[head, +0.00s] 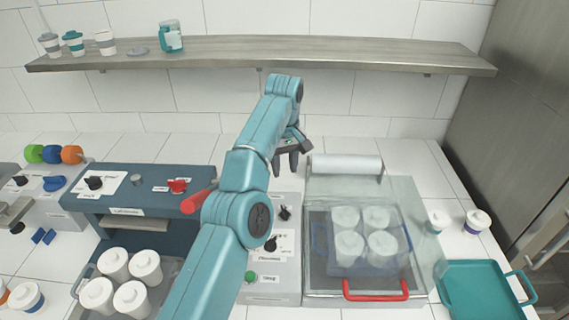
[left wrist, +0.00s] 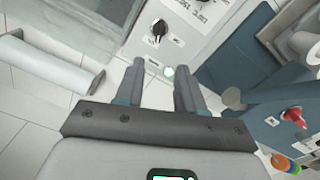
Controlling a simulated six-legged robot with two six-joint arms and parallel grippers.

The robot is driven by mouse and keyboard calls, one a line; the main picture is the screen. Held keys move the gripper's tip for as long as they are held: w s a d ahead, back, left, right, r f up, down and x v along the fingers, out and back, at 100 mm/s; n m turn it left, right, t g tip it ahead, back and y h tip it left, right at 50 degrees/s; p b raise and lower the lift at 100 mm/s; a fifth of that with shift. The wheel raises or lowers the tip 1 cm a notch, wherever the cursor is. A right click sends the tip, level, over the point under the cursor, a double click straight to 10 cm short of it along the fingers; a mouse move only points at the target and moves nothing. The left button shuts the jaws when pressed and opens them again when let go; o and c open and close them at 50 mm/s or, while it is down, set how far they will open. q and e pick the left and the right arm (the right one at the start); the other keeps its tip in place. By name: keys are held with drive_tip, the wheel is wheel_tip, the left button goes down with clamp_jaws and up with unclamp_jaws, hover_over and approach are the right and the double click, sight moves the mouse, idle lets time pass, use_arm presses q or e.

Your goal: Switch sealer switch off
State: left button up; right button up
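The sealer (head: 330,297) has a clear lid, a red front handle and several cups inside. Its white panel left of the lid carries a black knob (head: 285,213), another black knob (head: 271,245) and a green button (head: 250,276). My left gripper (head: 292,165) is beyond the panel's back end, past the knobs. In the left wrist view the gripper (left wrist: 160,65) is open with nothing between its fingers. A black knob (left wrist: 159,30) lies ahead of the fingertips, apart from them. My right gripper is not in view.
A white film roll (head: 345,165) lies behind the sealer. A blue machine with a red knob (head: 177,186) stands left of the panel. A shelf (head: 300,55) runs along the wall above. A teal tray (head: 480,290) is at the right.

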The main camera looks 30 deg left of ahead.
use_arm(q)
hover_over(285, 210)
wheel_tip(285, 210, down, 8)
drive_tip(key=shift+f, duration=0.1)
wheel_tip(285, 210, down, 7)
drive_tip(key=b, duration=0.5)
drive_tip(key=shift+f+b, duration=0.65)
drive_tip(key=shift+a, duration=0.1)
clamp_jaws()
